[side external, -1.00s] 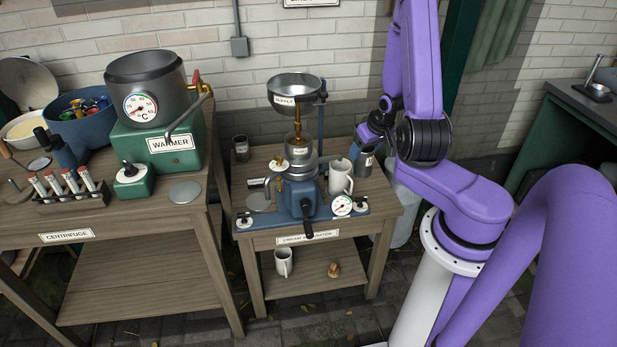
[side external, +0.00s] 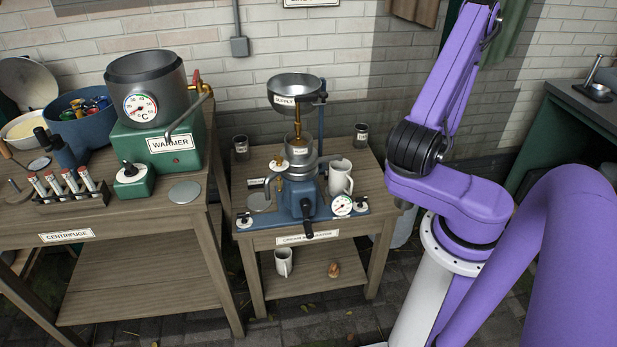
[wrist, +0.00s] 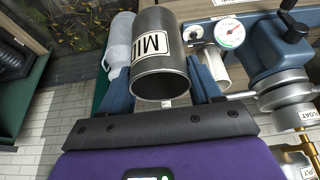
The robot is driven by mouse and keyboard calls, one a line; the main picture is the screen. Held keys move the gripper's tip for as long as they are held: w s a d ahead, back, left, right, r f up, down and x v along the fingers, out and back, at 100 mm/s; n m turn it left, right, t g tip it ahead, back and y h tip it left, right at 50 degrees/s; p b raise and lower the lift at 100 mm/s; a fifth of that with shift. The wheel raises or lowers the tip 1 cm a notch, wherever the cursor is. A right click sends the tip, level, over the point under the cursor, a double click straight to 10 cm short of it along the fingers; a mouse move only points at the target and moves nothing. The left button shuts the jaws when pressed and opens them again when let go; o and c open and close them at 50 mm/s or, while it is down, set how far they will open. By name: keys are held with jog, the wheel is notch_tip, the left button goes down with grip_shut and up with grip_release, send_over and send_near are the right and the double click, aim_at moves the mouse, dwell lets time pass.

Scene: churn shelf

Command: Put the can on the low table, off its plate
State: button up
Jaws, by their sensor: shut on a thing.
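In the wrist view a dark grey metal can (wrist: 160,72) with a white label, partly readable as "MIL", is between the blue fingers of my gripper (wrist: 162,88). The gripper is shut on it, and its near end faces the camera. In the side view my gripper and the held can are hidden behind my purple arm, right of the cream separator table (side external: 376,225). I cannot tell which surface is the low table.
Two small labelled jars stand at the separator table's back left (side external: 241,146) and back right (side external: 361,133). A white mug (side external: 340,177) stands beside the blue separator (side external: 304,195). The lower shelf (side external: 310,283) holds another mug. A pale bottle-shaped container (wrist: 119,42) is beside the held can.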

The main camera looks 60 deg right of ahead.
jog(key=shift+s+a+f, duration=0.1)
jog(key=shift+s, duration=0.2)
jog(key=shift+w+d+f, duration=1.35)
jog(key=shift+d+f, duration=0.55)
jog(key=shift+f, duration=0.25)
jog(key=shift+w+d+f, duration=1.3)
jog(key=shift+d+f, duration=0.65)
jog(key=shift+f, duration=0.25)
jog(key=shift+w+d+f, duration=1.35)
jog(key=shift+d+f, duration=0.55)
jog(key=shift+f, duration=0.25)
jog(key=shift+f, duration=0.1)
jog(key=o, duration=1.2)
jog(key=shift+c, duration=0.2)
